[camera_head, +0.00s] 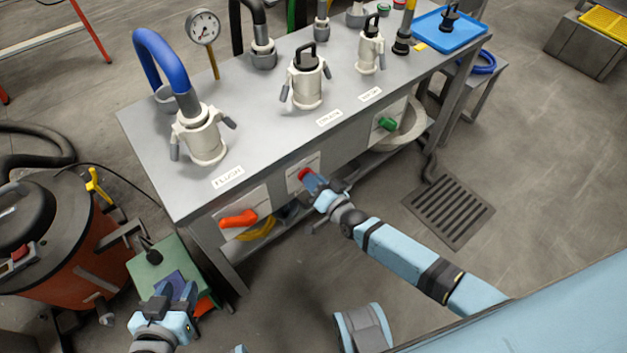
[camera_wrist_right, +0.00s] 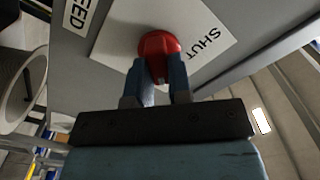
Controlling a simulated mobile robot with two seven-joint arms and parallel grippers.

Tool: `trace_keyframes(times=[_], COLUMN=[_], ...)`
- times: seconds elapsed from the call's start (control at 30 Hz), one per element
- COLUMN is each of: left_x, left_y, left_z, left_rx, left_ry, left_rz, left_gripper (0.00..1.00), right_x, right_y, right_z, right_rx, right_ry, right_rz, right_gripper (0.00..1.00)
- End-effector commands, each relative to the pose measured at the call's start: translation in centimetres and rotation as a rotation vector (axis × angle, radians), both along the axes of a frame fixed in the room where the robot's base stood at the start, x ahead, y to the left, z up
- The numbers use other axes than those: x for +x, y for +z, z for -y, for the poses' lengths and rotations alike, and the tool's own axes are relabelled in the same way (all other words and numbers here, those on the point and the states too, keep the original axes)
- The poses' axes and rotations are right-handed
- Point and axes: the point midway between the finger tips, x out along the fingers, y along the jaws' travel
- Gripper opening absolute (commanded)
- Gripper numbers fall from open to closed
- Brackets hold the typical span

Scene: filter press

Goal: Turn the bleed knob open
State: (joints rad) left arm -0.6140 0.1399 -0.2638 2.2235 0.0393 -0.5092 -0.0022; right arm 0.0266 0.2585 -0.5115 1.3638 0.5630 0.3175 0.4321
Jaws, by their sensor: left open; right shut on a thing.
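The bleed knob is a red knob on the bench's front panel, between the orange handle and the green knob. It shows in the head view (camera_head: 304,174) and the right wrist view (camera_wrist_right: 158,44). A white plate (camera_wrist_right: 200,30) behind it reads SHUT, and a partly cut label ends in "EED". My right gripper (camera_head: 312,182) is shut on the red knob, one finger on each side; it also shows in the right wrist view (camera_wrist_right: 161,75). My left gripper (camera_head: 178,294) is open at the lower left, away from the bench panel.
The grey bench (camera_head: 260,120) carries several white fittings, a gauge (camera_head: 203,27) and a blue tray (camera_head: 448,30). An orange handle (camera_head: 238,218) and a green knob (camera_head: 387,124) flank the red knob. A red-brown drum (camera_head: 60,260) and green box (camera_head: 160,265) stand near my left gripper.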

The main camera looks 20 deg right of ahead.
Motion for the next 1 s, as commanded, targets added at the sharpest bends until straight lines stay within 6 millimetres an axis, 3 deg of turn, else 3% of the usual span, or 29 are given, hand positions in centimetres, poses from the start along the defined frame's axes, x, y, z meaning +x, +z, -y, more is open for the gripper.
trace_keyframes(times=[0.7, 0.73, 0.8, 1.0], left_x=[-0.05, -0.05, -0.05, -0.05], left_y=[-0.21, -0.21, -0.21, -0.22], left_z=[0.01, 0.01, 0.01, 0.01], left_rx=[0.0, 0.0, 0.0, 0.0], left_ry=[-0.001, -0.001, -0.001, -0.001], left_rz=[-0.003, -0.003, -0.003, -0.003], left_gripper=[0.43, 0.43, 0.43, 0.43], right_x=[-0.02, -0.03, -0.02, -0.01], right_y=[-0.04, -0.05, -0.04, -0.03], right_z=[0.0, -0.01, 0.0, 0.01], right_rx=[0.069, 0.069, 0.068, 0.067], right_ry=[0.0, 0.0, 0.0, 0.0], right_rz=[-0.025, -0.025, -0.025, -0.024], right_gripper=[0.0, 0.26, 0.42, 0.45])
